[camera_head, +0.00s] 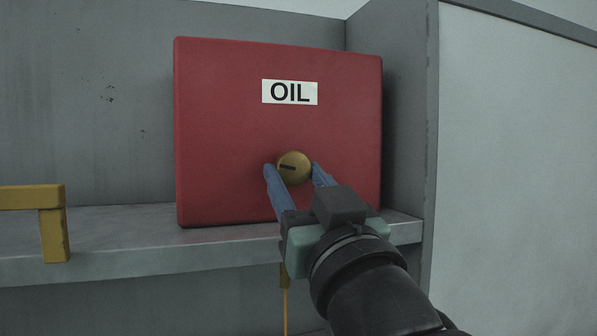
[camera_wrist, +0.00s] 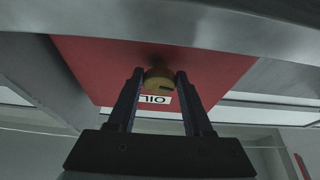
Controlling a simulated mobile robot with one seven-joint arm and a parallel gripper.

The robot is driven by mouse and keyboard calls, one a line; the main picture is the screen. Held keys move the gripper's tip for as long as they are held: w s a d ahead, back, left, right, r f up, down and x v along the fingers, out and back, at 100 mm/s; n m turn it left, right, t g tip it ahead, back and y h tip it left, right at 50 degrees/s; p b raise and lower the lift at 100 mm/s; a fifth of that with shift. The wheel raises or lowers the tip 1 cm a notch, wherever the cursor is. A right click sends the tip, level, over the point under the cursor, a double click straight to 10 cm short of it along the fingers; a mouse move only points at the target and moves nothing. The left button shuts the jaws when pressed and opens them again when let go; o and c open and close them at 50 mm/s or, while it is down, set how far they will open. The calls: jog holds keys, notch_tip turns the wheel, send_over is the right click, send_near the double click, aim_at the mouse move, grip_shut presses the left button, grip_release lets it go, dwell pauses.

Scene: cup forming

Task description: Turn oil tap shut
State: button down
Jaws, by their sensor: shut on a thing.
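The oil tank is a red box (camera_head: 230,110) with a white OIL label (camera_head: 290,92), standing on a grey shelf. Its tap is a round brass knob (camera_head: 296,160) low on the front face, with a dark slot mark lying nearly level, slightly tilted. My gripper (camera_head: 292,170) reaches up from the lower right, its two blue fingers on either side of the knob. In the wrist view the knob (camera_wrist: 158,78) sits between the fingertips, and the label appears upside down. My gripper is shut on the knob.
The grey shelf (camera_head: 130,238) runs under the tank. A yellow bracket (camera_head: 55,225) stands at the shelf's left end. A grey side wall (camera_head: 405,120) rises close to the tank's right. A thin yellow rod (camera_head: 285,300) hangs below the shelf.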

jog(key=m+h+p, duration=0.1)
jog(key=m, duration=0.1)
jog(key=m+h+p, duration=0.1)
jog(key=m, duration=0.1)
jog(key=m+h+p, duration=0.1)
jog(key=m, duration=0.1)
jog(key=shift+s+a+r+m, duration=0.1)
jog(key=shift+a+r+m, duration=0.1)
jog(key=shift+a+m, duration=0.2)
jog(key=m+h+p, duration=0.1)
jog(key=m, duration=0.1)
jog(key=m+h+p, duration=0.1)
jog(key=m, duration=0.2)
jog(key=shift+r+h+p, duration=0.1)
jog(key=shift+h+p, duration=0.25)
jog(key=shift+h, duration=0.05)
jog(key=m+p, duration=0.1)
jog(key=m, duration=0.1)
jog(key=m+g+h, duration=0.1)
jog(key=m, duration=0.1)
jog(key=shift+s+a+r+h+p, duration=0.1)
jog(key=shift+a+h+p, duration=0.05)
jog(key=shift+h+p, duration=0.2)
jog(key=shift+m+g+h+p, duration=0.45)
jog(key=shift+m+g+p, duration=0.2)
jog(key=shift+m, duration=1.45)
jog(key=shift+c, duration=1.5)
grip_release()
